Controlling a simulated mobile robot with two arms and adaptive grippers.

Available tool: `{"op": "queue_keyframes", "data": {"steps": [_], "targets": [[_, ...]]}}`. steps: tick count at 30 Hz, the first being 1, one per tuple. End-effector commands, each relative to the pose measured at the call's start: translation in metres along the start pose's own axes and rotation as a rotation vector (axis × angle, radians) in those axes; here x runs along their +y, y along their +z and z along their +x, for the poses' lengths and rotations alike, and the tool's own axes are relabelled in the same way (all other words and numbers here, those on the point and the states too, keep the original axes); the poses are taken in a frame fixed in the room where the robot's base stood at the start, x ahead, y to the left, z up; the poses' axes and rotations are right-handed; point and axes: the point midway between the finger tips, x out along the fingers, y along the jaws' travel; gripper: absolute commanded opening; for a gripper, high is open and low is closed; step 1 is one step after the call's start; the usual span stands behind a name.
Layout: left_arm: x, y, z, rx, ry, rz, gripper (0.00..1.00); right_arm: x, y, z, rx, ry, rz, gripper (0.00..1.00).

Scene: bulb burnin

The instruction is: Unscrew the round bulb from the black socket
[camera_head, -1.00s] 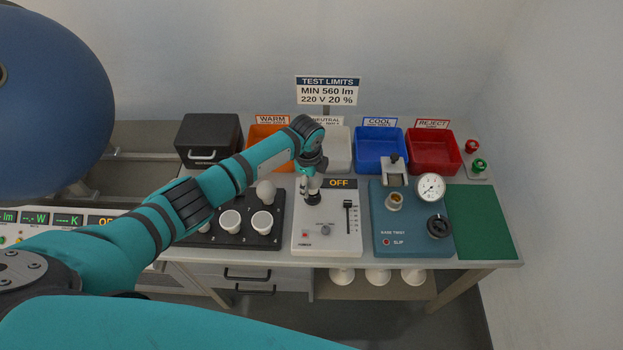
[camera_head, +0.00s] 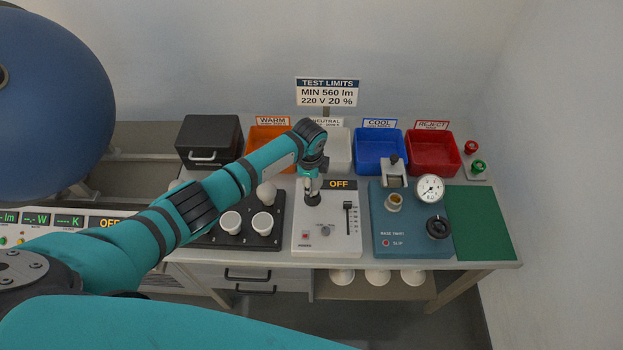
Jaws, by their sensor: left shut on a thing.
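The black socket (camera_head: 313,200) stands at the back of the white tester panel (camera_head: 342,235), below the OFF display. My left gripper (camera_head: 312,187) points down right above this socket. It is shut on a pale bulb, presumably the round one, which is mostly hidden by the fingers. I cannot tell whether the bulb's base is still in the socket. My right gripper is not in view.
A black rack (camera_head: 235,236) with several white bulbs lies left of the panel. A blue-green gauge unit (camera_head: 412,243) and green mat (camera_head: 480,222) lie right. Orange (camera_head: 268,140), white, blue (camera_head: 380,168) and red (camera_head: 432,170) bins line the back. A large blue sphere (camera_head: 50,100) stands left.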

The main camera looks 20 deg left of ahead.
Motion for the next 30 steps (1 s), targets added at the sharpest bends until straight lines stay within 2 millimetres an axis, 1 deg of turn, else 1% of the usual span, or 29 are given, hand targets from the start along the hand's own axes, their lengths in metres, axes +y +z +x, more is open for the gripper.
{"op": "queue_keyframes", "data": {"steps": [14,27,30], "targets": [[0.0012,-0.0046,-0.0020,-0.101,0.002,-0.799,0.20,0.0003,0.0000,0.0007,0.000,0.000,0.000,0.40],[0.0026,-0.0058,-0.0034,-0.207,0.005,-1.587,0.20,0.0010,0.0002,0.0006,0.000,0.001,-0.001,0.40],[0.0028,-0.0051,-0.0035,-0.224,0.004,-1.710,0.20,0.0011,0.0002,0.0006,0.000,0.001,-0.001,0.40]]}}
